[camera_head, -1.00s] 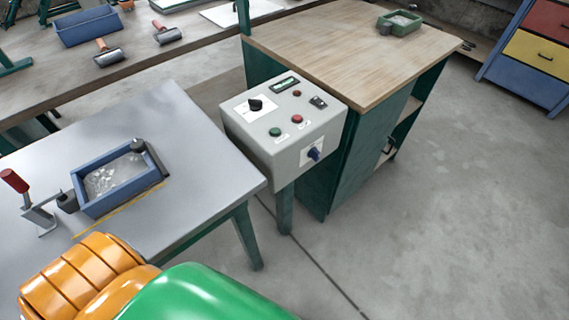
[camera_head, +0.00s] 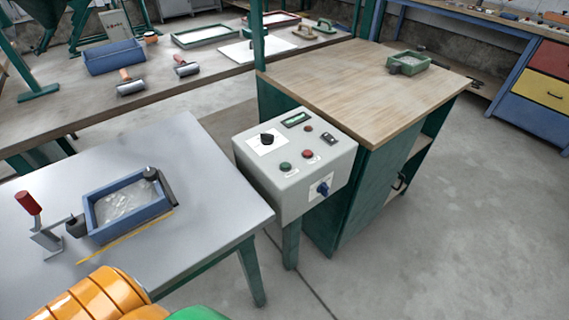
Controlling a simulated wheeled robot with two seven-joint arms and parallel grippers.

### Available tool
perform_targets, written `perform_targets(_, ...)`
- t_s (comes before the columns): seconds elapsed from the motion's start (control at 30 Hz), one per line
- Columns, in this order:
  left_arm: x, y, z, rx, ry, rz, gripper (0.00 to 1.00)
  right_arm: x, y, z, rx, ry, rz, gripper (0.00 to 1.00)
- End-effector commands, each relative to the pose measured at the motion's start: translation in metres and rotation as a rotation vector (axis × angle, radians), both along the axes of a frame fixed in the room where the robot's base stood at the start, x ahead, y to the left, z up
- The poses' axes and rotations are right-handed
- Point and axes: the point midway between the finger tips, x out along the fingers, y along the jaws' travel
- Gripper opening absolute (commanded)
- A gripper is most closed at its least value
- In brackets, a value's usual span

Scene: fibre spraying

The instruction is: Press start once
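A light grey control box (camera_head: 272,187) stands on a green post between the grey table and the wooden-topped cabinet. Its sloped top has a green button (camera_head: 285,167) and a red button (camera_head: 308,155) side by side, a black knob (camera_head: 267,139), a small display (camera_head: 297,119) and a black switch. The labels under the buttons are too small to read. A blue knob (camera_head: 323,188) is on its front face. An orange and green part at the bottom left is near the camera. Neither gripper is in view.
The grey table (camera_head: 190,200) holds a blue tray (camera_head: 128,205) of pale material and a red-handled clamp (camera_head: 38,225). The cabinet (camera_head: 345,90) carries a green tray (camera_head: 409,64). A long bench with rollers runs behind. The floor at right is clear.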

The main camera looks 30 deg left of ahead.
Motion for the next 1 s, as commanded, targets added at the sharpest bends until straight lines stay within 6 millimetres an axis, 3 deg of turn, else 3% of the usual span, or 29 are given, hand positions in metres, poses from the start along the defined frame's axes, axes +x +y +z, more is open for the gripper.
perform_targets(0.03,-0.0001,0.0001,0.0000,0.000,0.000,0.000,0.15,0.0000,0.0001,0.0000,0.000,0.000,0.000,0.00)
perform_targets(0.1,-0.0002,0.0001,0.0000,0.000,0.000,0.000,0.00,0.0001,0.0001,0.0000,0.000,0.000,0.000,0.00)
perform_targets(1.0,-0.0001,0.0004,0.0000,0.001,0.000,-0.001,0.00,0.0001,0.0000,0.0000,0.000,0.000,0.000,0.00)
